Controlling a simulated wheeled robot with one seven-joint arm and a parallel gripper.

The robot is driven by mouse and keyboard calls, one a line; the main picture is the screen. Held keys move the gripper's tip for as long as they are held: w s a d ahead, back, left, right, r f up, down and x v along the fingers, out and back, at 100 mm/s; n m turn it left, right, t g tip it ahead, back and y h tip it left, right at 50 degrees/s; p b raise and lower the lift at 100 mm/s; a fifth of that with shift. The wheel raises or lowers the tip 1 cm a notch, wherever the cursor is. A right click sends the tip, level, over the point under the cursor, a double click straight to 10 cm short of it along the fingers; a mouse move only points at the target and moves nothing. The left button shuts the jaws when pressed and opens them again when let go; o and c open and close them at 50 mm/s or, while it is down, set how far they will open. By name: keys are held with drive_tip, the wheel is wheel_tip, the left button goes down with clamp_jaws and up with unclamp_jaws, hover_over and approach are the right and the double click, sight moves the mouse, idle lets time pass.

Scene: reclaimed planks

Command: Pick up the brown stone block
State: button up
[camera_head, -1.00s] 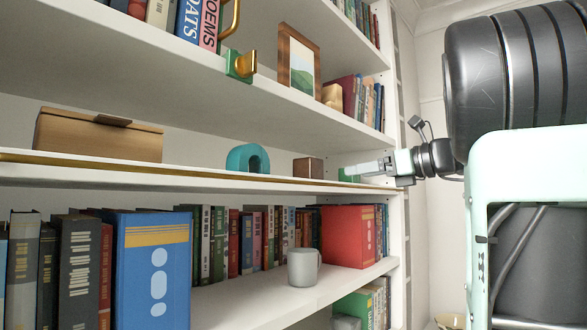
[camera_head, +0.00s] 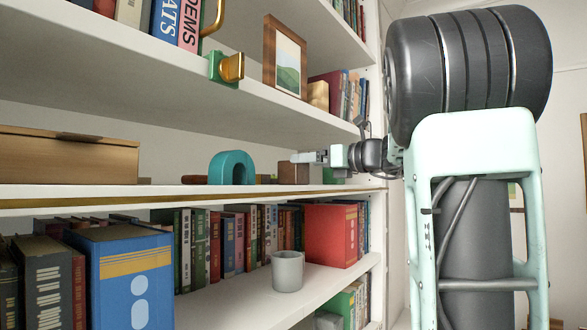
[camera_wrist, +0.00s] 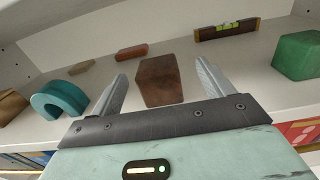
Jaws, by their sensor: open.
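The brown stone block (camera_head: 286,172) sits on the middle shelf, to the right of the teal arch. In the wrist view the brown stone block (camera_wrist: 159,82) stands ahead, between the two fingers as seen from the wrist. My gripper (camera_wrist: 163,78) is open and empty, with one finger at each side of the block's outline. I cannot tell whether the fingertips reach past its near face. In the head view my gripper (camera_head: 308,157) is at the block's upper right and covers part of it.
A teal arch (camera_head: 232,168) stands left of the block, and a green block (camera_wrist: 297,56) to the right. A reddish-brown rounded piece (camera_wrist: 132,52) and a spirit level (camera_wrist: 227,30) lie behind. A wooden box (camera_head: 60,157) is farther left. The upper shelf (camera_head: 180,92) hangs overhead.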

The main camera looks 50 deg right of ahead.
drive_tip(key=w+p, duration=0.1)
drive_tip(key=w, duration=0.1)
drive_tip(key=w+a+p, duration=0.1)
drive_tip(key=w, duration=0.1)
drive_tip(key=shift+w+p, duration=0.15)
drive_tip(key=shift+p, duration=0.25)
drive_tip(key=shift+w+f, duration=0.1)
drive_tip(key=shift+w, duration=0.35)
drive_tip(key=c, duration=1.3)
drive_tip(key=shift+c, duration=0.8)
